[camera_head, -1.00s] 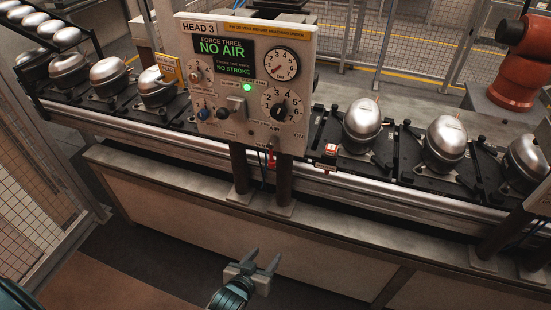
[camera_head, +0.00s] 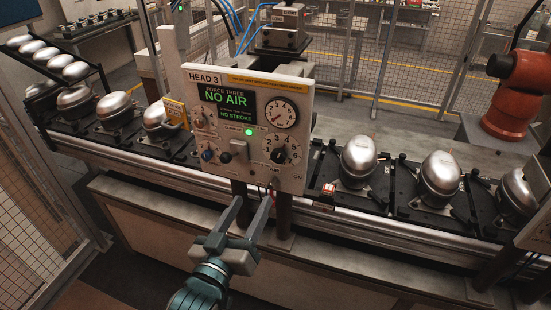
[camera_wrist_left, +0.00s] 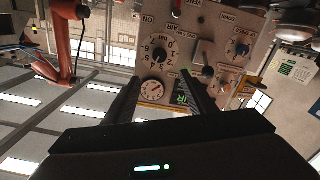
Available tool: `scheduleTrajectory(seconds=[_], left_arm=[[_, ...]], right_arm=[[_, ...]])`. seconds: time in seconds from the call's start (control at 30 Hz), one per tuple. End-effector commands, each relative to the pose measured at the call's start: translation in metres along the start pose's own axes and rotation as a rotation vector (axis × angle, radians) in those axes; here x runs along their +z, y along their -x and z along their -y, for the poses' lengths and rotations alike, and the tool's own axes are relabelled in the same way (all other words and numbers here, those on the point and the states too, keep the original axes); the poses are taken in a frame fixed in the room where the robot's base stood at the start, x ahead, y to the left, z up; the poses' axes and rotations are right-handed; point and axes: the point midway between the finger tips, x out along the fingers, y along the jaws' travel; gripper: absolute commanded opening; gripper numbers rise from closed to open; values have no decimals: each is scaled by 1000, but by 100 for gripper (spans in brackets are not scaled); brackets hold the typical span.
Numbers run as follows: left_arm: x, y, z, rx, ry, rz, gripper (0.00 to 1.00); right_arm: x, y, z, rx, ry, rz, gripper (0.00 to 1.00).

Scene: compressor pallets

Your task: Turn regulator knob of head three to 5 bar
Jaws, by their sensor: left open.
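The HEAD 3 panel (camera_head: 214,165) stands upright on two posts. Its screen (camera_head: 226,103) reads NO AIR and NO STROKE, with a green light (camera_head: 249,132) lit below. The regulator knob (camera_head: 279,155) is black, in a numbered dial at the panel's lower right, below a round gauge (camera_head: 281,114). My left gripper (camera_head: 253,198) is open and empty, in front of and below the panel's lower edge, apart from the knob. In the left wrist view the panel appears upside down, with the knob (camera_wrist_left: 158,55) seen between the open fingers (camera_wrist_left: 160,76). My right gripper is not in view.
Other small knobs and a lever (camera_head: 239,148) sit left of the regulator knob. Silver compressors (camera_head: 358,162) on black pallets line the conveyor on both sides of the panel. An orange robot arm (camera_head: 512,105) stands at the far right. The space in front of the panel is clear.

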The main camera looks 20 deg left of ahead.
Motion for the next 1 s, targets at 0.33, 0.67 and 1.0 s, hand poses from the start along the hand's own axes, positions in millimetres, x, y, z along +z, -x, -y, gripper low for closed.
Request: scheduleTrajectory(seconds=[0.33, 0.67, 1.0], left_arm=[[2, -10, 1, 1, 0, -2, 51], [2, -41, 0, 2, -1, -2, 51], [-3, -96, -2, 0, -2, 2, 51]], right_arm=[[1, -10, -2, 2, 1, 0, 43], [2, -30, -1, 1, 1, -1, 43], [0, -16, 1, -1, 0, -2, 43]])
